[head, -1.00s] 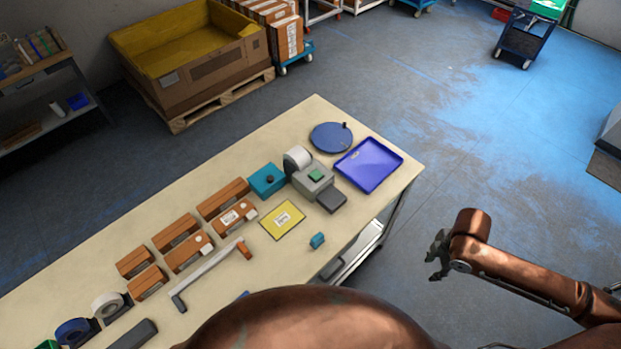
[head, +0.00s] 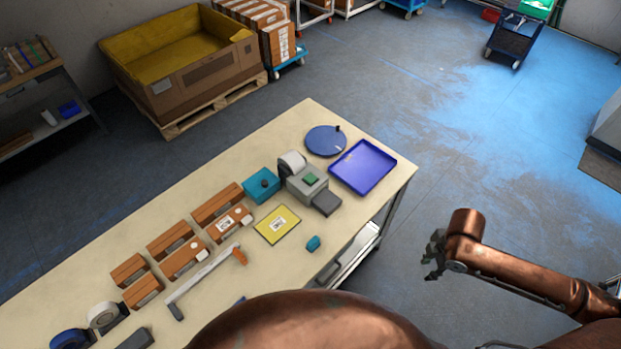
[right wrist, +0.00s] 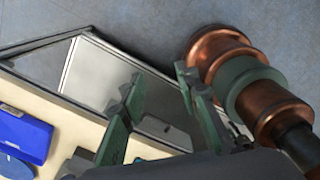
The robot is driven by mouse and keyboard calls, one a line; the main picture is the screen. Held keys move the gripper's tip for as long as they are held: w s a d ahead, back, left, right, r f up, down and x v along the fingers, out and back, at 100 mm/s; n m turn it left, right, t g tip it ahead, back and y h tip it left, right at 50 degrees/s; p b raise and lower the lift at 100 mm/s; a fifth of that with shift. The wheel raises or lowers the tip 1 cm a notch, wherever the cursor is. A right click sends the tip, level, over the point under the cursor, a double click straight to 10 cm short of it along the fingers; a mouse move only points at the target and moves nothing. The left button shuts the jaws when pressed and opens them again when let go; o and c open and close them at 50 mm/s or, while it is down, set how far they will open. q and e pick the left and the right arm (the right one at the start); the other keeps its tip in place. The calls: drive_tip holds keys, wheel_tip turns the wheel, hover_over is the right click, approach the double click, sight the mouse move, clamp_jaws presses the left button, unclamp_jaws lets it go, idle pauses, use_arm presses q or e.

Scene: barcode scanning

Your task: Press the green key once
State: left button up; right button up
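The green key (head: 310,180) is a small green square on top of a grey label printer (head: 303,187), near the far right end of the table. My right gripper (head: 433,260) hangs off the table's right side, over the floor and well apart from the key. In the right wrist view its two green fingers (right wrist: 160,98) are spread apart with nothing between them. The key does not show in that view. My left gripper is not in view.
A blue tray (head: 363,166) and a round blue plate (head: 325,140) lie beyond the printer. A teal box (head: 262,186), a yellow barcode card (head: 277,225) and a small teal item (head: 313,243) lie nearby. Several brown boxes line the table (head: 120,232).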

clamp_jaws()
idle(1.4)
